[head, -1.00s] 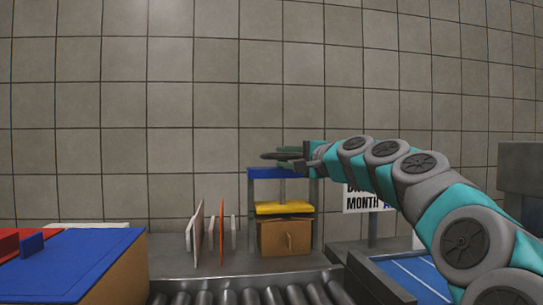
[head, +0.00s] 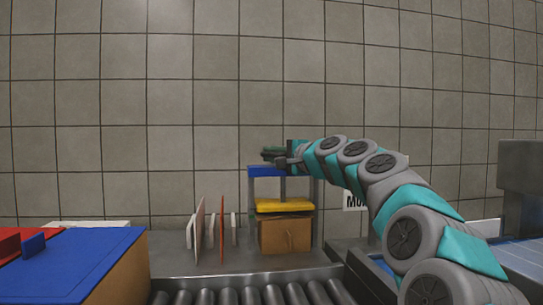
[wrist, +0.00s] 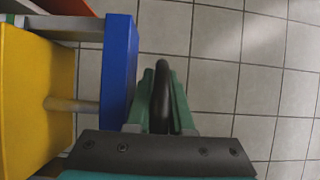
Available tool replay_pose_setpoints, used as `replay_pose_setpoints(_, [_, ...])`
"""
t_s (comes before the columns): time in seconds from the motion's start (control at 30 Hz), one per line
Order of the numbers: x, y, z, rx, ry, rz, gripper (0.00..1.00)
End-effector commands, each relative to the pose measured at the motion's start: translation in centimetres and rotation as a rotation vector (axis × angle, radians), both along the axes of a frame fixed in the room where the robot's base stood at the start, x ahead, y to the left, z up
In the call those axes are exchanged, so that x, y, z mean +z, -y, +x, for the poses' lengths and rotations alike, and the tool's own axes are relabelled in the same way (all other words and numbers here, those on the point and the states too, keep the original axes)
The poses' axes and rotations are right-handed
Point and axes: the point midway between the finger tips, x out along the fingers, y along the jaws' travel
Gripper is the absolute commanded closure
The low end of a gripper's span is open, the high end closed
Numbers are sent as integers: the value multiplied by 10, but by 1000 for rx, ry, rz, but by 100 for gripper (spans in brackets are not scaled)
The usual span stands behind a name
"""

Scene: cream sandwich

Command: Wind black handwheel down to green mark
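The black handwheel (wrist: 160,95) shows nearly edge-on in the wrist view, between the two green fingers of my gripper (wrist: 163,88). The fingers lie close against both faces of its rim. In the head view my gripper (head: 273,154) is over the blue crossbar (head: 270,171) of the press and hides most of the wheel. A metal spindle (wrist: 70,105) runs from the crossbar to the yellow plate (wrist: 35,100). In the head view the yellow plate (head: 285,206) sits just above a brown box (head: 284,235). I cannot make out a green mark.
White and orange upright panels (head: 212,230) stand left of the press. A roller conveyor (head: 250,293) runs in front. A blue-topped box (head: 75,262) is at lower left. A sign (head: 355,200) is partly hidden behind my arm. The tiled wall is behind.

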Motion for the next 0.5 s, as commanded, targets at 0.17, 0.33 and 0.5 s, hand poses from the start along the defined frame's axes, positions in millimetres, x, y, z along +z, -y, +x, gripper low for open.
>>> replay_pose_setpoints(0.17, [-1,0,0,0,-1,-1,100])
replay_pose_setpoints(0.33, [-1,0,0,0,-1,-1,100])
replay_pose_setpoints(0.5, [0,-1,0,-12,-3,-1,100])
